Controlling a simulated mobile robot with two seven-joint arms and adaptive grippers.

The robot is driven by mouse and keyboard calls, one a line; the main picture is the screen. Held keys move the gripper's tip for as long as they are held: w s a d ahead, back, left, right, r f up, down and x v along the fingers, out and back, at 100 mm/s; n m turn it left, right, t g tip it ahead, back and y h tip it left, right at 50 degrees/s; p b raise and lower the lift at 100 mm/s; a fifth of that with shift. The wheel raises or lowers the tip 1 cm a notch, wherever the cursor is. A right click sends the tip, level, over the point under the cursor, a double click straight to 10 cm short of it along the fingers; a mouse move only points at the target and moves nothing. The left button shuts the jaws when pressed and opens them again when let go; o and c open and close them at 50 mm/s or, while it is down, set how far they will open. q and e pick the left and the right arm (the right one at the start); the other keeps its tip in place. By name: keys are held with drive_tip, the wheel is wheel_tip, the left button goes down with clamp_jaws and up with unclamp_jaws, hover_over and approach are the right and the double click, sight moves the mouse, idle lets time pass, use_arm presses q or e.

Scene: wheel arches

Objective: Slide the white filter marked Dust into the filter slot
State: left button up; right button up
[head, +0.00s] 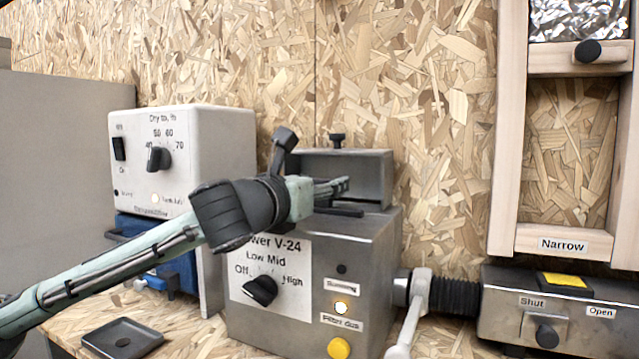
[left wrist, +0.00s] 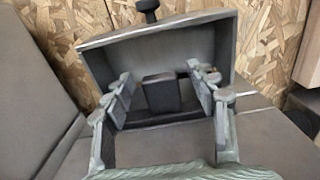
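No white filter marked Dust can be made out in either view. The blower box (head: 305,325) has a grey metal housing (head: 370,178) on top with a black knob; the housing shows an open front in the left wrist view (left wrist: 205,48). A dark block (left wrist: 161,93) stands inside that opening; I cannot tell what it is. My left gripper (head: 340,195) is at the front of the housing. In the left wrist view its fingers (left wrist: 162,88) are spread on either side of the dark block, with gaps visible. My right gripper is not in view.
A white dryer box (head: 185,150) stands left of the blower. A black tray (head: 122,338) lies at the front left of the bench. A grey lever (head: 408,315) and black hose (head: 455,297) lead right to a Shut/Open box (head: 500,325), below a wooden frame labelled Narrow (head: 508,130).

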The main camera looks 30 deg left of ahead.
use_arm(q)
drive_tip(key=shift+d+f, duration=0.15)
drive_tip(key=shift+f, duration=0.45)
wheel_tip(320, 180, up, 11)
drive_tip(key=shift+f, duration=0.1)
drive_tip(key=s+p, duration=0.1)
drive_tip(key=s, duration=0.8)
drive_tip(key=shift+d, duration=0.1)
